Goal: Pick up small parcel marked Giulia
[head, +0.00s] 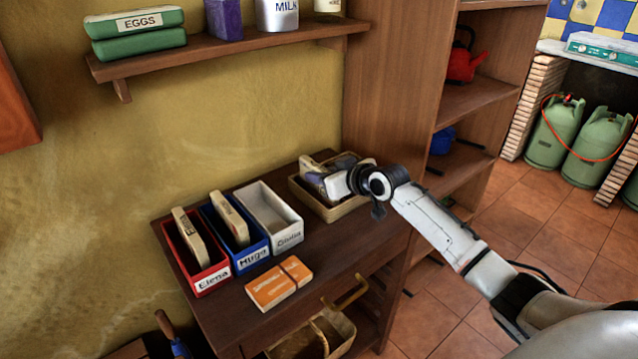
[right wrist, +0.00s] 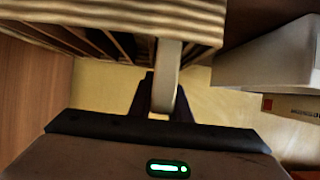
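No parcel in view carries a readable Giulia mark. A white bin (head: 268,218) on the side table has a label that seems to read Giulia, and it looks empty. A wicker basket (head: 327,212) stands to its right, holding pale and dark items I cannot identify. My right gripper (head: 318,180) is over the basket. In the right wrist view, a pale narrow strip (right wrist: 168,75) lies between the dark fingers of the gripper (right wrist: 165,98). I cannot tell whether they press on it. My left gripper is not in view.
Red (head: 211,279) and blue (head: 250,258) bins marked Elena and Hugo each hold a beige parcel. Orange boxes (head: 271,288) lie in front. A shelf (head: 215,47) hangs above; a tall wooden cabinet (head: 395,90) stands to the right. The table's front right is bare.

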